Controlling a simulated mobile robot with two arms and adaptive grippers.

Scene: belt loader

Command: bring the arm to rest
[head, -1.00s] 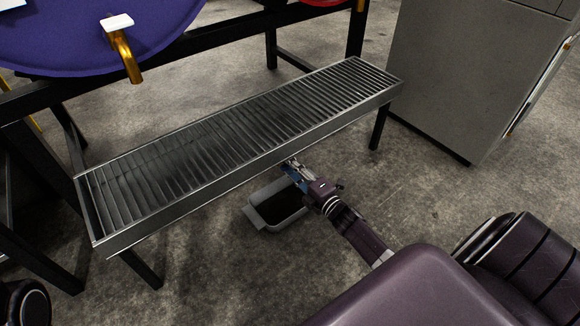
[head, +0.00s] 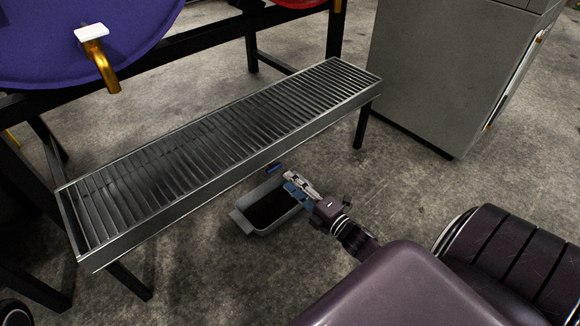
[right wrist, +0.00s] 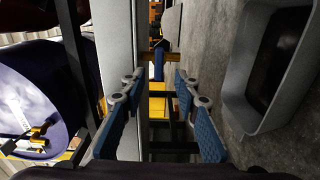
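My right gripper (head: 287,182) is over the floor just in front of the slatted metal rack, above the back right of a grey bin. In the right wrist view its two blue-padded fingers (right wrist: 158,80) stand apart with nothing between the pads. A small blue piece (head: 274,168) shows just beyond the fingertips, by the rack's front edge. It also seems to show past the fingertips in the right wrist view (right wrist: 159,64). I cannot tell what it rests on. My left gripper is not in view.
The slatted rack (head: 215,150) crosses the view on dark legs. The grey bin (head: 250,229), dark inside, sits on the floor below its front edge. A grey cabinet (head: 420,75) stands back right, and a purple drum (head: 50,40) back left. Floor at the front is clear.

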